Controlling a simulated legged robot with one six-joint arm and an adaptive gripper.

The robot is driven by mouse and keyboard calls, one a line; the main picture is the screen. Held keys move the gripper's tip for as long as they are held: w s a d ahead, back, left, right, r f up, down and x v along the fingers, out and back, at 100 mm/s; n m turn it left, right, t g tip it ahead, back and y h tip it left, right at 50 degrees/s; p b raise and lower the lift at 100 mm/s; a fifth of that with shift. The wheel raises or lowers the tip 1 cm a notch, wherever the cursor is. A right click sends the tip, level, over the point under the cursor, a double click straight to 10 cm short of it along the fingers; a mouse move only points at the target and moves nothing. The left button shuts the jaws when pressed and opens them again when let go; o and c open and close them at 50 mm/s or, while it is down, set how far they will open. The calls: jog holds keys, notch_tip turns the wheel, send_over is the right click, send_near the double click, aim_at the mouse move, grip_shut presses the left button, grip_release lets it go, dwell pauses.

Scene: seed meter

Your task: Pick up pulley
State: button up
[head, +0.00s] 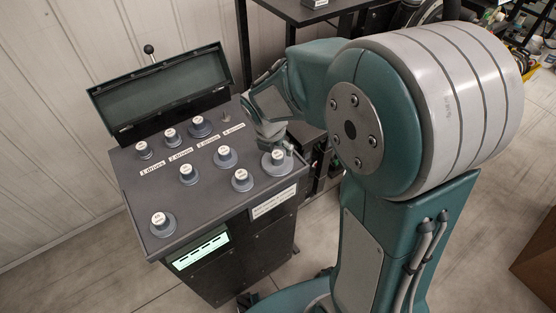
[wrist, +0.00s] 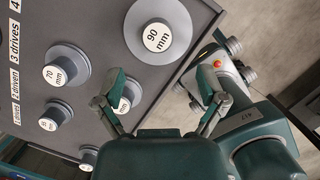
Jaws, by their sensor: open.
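Several grey stepped pulleys with white size labels stand on the dark top of the seed meter (head: 190,215). In the wrist view, a large pulley (wrist: 157,37) reads 90 mm and another pulley (wrist: 55,75) reads 70 mm. A third pulley (wrist: 122,102) lies partly hidden behind my left finger. In the head view, one pulley (head: 276,162) sits at the right corner, close below my gripper (head: 282,145). My gripper's fingers (wrist: 160,80) are spread and empty in the wrist view. The 90 mm pulley appears beyond their tips. I cannot tell the height gap.
The open box lid (head: 160,85) stands along the back of the panel, with a knobbed lever (head: 149,50) behind it. A lone pulley (head: 162,222) stands at the front left. A black table (head: 310,12) is behind. Floor is clear at the lower left.

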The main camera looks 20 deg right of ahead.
aim_at(277, 154)
jog(key=shift+w+a+f, duration=0.15)
jog(key=shift+a+f, duration=0.05)
jog(key=shift+f, duration=0.5)
jog(key=f, duration=0.1)
jog(key=w+d+f, duration=0.1)
jog(key=f, duration=0.1)
jog(key=d+f, duration=0.1)
jog(key=shift+w+f, duration=0.25)
jog(key=shift+w, duration=0.15)
jog(key=shift+a, duration=0.25)
jog(key=shift+c, duration=1)
jog(key=shift+a, duration=0.1)
jog(key=c, duration=1.1)
grip_shut()
